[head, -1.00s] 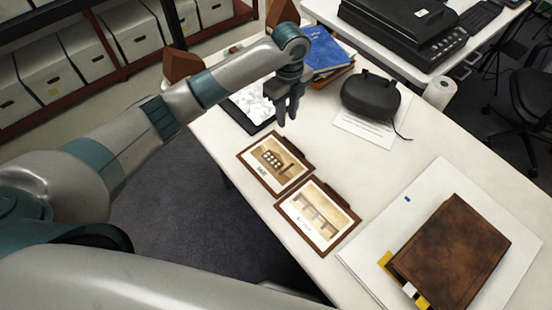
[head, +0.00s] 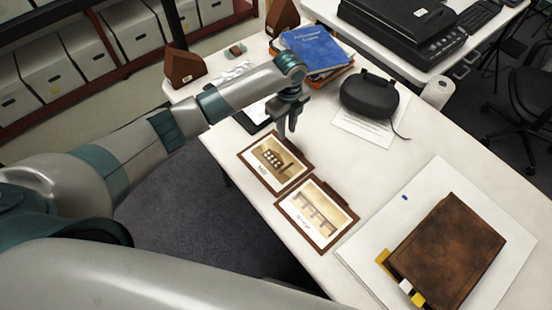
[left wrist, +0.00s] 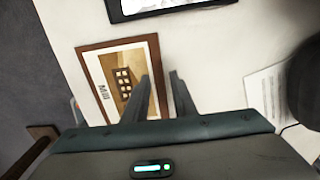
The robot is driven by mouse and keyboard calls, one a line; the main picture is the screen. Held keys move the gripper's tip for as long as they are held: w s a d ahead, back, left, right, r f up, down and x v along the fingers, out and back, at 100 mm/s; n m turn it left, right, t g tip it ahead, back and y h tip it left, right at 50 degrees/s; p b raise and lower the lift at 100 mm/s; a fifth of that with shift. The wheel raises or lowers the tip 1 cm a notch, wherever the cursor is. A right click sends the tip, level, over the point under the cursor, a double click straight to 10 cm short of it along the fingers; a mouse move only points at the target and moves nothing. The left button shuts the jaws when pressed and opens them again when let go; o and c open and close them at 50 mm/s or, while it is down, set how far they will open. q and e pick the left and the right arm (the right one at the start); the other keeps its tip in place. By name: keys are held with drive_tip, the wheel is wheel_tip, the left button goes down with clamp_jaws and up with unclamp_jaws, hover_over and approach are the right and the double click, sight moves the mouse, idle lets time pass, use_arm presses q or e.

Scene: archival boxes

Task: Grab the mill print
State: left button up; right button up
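The mill print (head: 268,165) lies flat on the white table near its left edge, in a brown frame with a tan picture of a building with windows. In the left wrist view the mill print (left wrist: 108,78) shows the label "Mill". A second brown-framed print (head: 322,213) lies just below it in the head view. My left gripper (head: 284,132) points down above the table by the mill print's upper right edge. In the left wrist view the left gripper's fingers (left wrist: 160,82) are apart with nothing between them, and one overlaps the print's right side. My right gripper is not in view.
A black glasses case (head: 370,94) sits on a paper sheet right of the gripper. A blue book (head: 316,50) lies on a stack behind. A brown leather book (head: 452,250) lies on a white board at front right.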

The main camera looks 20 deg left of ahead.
sight(287, 138)
use_arm(q)
drive_tip(key=shift+w+f+p, duration=0.2)
drive_tip(key=shift+f+p, duration=0.3)
drive_tip(key=shift+f, duration=1.45)
clamp_jaws()
